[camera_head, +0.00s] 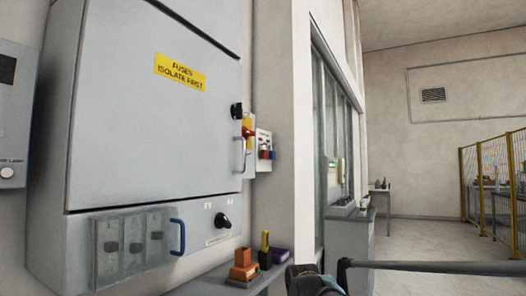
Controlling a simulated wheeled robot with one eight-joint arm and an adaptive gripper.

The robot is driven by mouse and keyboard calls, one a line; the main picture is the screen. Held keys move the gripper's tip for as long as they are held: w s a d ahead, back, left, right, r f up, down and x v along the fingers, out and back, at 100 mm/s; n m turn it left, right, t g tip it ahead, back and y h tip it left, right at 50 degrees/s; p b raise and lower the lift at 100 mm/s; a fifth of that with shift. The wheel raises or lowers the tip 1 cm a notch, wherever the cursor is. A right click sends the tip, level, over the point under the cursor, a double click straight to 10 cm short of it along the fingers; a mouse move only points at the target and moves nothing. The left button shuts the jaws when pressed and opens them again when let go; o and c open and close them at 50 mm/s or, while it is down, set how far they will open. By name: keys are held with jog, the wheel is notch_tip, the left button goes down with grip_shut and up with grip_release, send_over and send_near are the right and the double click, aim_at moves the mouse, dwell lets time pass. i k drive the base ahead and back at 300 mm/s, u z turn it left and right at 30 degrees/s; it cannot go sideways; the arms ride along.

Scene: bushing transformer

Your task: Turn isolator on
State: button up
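A grey wall cabinet (150,100) fills the left side, with a yellow label (180,71) reading "FUSES ISOLATE FIRST". A black rotary knob (222,220) sits on its lower panel, with small pale labels above it and a plate below. Its pointer direction is too small to read. A second black knob (237,110) is at the door's right edge, above a metal door handle (239,154). I cannot tell for certain which knob is the isolator. A dark part with teal shows at the bottom edge, apparently of my arm. My gripper's fingers are not seen.
A clear-fronted box (128,246) with a blue handle (178,237) is low on the cabinet. Orange, yellow and purple items stand on a ledge (215,284) below.

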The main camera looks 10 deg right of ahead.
aim_at(245, 133)
jog(key=z, duration=0.85)
jog(key=k, duration=1.45)
jog(key=u, duration=0.3)
jog(key=i, duration=1)
